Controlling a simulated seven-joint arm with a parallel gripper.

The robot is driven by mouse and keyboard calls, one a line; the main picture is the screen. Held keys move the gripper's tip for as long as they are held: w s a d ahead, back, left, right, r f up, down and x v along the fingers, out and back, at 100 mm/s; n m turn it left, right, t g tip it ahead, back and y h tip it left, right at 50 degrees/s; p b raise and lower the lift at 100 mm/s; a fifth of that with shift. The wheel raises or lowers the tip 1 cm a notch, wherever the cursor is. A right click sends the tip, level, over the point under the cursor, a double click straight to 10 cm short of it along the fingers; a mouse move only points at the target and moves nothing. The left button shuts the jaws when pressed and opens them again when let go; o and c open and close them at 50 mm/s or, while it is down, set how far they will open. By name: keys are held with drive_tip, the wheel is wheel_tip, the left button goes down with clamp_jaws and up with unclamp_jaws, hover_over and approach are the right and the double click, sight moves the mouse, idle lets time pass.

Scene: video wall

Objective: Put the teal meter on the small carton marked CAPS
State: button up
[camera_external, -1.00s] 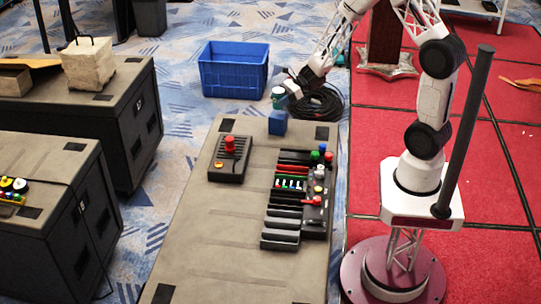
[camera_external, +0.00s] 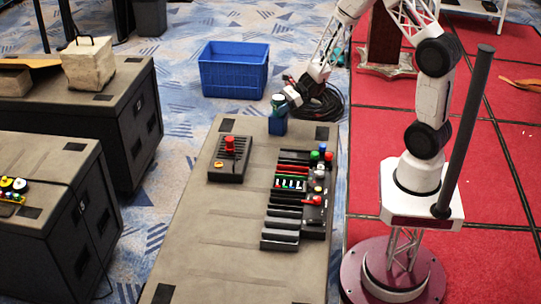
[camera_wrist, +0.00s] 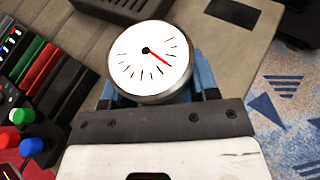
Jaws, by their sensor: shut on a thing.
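Blue parts (camera_wrist: 203,72) show on both sides below the dial. I cannot tell whether the meter touches the carton. No CAPS marking is readable.
A black control box with a red knob (camera_external: 230,158) stands left on the case top (camera_external: 220,235). A rack of black modules (camera_external: 290,205) with coloured knobs stands right. A blue crate (camera_external: 233,70) and coiled black cable (camera_external: 322,104) lie on the floor beyond.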

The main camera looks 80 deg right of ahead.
drive_tip(key=shift+f, duration=0.1)
drive_tip(key=o, duration=1)
drive_tip(key=shift+v, duration=6.05)
